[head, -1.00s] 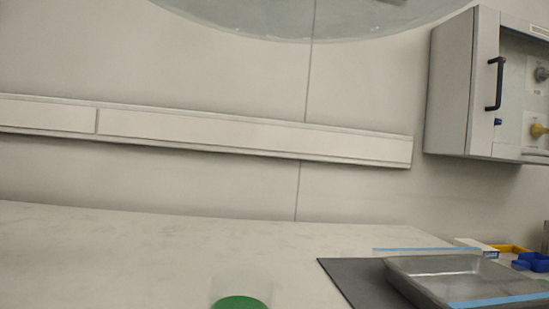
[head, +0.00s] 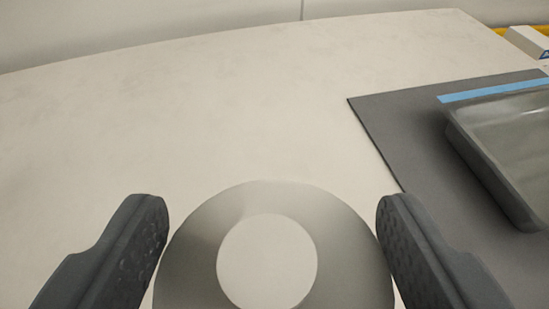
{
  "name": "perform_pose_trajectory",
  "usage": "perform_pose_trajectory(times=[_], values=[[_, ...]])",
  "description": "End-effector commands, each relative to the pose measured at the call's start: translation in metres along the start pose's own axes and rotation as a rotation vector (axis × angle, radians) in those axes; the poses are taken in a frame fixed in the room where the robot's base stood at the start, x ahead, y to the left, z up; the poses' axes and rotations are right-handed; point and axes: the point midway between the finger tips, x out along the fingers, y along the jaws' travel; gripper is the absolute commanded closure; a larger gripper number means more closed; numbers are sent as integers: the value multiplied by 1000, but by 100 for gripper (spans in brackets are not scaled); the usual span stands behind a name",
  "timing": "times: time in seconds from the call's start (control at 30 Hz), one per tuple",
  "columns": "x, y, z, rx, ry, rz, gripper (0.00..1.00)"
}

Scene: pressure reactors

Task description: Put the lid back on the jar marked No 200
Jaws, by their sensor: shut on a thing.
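My gripper (head: 270,208) is at the bottom of the head view, with one dark finger on each side. It is shut on a round grey lid (head: 195,255) with a pale disc in its middle. The lid spans the space between the fingers, and its near edge is cut off by the frame. It is above the pale worktop, but I cannot tell how high. No jar and no "No 200" marking can be made out; anything under the lid is hidden.
A grey metal tray (head: 490,165) rests on a dark mat (head: 400,125) at the right, with a blue strip along the far side. A white box (head: 530,40) and a yellow edge show at the upper right. The pale worktop (head: 200,110) is clear at the left and middle.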

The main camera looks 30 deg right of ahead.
Motion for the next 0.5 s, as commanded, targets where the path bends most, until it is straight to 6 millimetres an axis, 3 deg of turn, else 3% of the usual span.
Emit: perform_pose_trajectory(times=[0.5], values=[[14,0,35,-3,-4,0,55]])
